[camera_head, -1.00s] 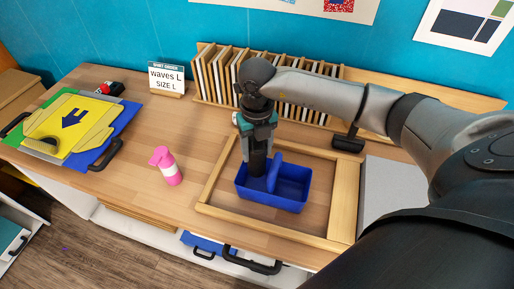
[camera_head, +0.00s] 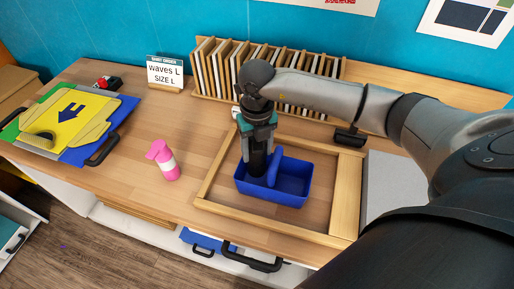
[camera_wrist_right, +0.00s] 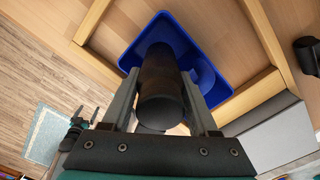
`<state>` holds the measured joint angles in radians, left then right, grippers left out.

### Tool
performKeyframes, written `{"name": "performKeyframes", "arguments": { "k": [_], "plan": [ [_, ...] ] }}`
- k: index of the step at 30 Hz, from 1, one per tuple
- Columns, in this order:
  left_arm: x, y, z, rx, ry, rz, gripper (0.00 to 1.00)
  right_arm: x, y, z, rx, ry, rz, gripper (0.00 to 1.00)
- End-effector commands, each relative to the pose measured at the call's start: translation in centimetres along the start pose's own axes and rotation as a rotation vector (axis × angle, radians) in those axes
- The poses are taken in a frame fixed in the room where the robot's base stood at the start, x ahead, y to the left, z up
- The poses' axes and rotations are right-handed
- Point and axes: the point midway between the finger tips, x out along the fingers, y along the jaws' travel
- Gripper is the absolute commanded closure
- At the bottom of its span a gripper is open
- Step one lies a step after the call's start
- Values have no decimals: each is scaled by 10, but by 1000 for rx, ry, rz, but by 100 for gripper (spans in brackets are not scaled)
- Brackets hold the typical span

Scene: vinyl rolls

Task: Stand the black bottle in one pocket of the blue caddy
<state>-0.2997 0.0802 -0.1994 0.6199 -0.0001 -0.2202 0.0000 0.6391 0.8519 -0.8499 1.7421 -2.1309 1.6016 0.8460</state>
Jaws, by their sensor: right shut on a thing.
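The blue caddy (camera_head: 290,190) sits on the table inside a wooden frame. A raised blue divider splits it into a left and a right pocket. My right gripper (camera_head: 258,145) is shut on the black bottle (camera_head: 258,163) and holds it upright at the caddy's left pocket. In the right wrist view the bottle (camera_wrist_right: 161,85) lies between both fingers, and its far end overlaps the caddy (camera_wrist_right: 140,45). Whether its base touches the pocket floor is hidden. The right pocket looks empty. My left gripper is not in view.
The wooden frame (camera_head: 346,195) surrounds the caddy. A pink spray bottle (camera_head: 164,160) stands to the left. A yellow board with an arrow (camera_head: 70,118) lies at far left.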

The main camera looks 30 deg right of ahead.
Motion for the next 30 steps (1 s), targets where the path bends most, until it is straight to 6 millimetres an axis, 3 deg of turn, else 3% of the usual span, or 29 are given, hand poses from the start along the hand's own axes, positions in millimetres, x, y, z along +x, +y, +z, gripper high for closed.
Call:
{"name": "performKeyframes", "arguments": {
  "k": [11,30],
  "plan": [
    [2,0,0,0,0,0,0,1,0,0,0,-1,1,100],
    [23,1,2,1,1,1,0,28,0,0,-1,0,0,100]
  ]
}}
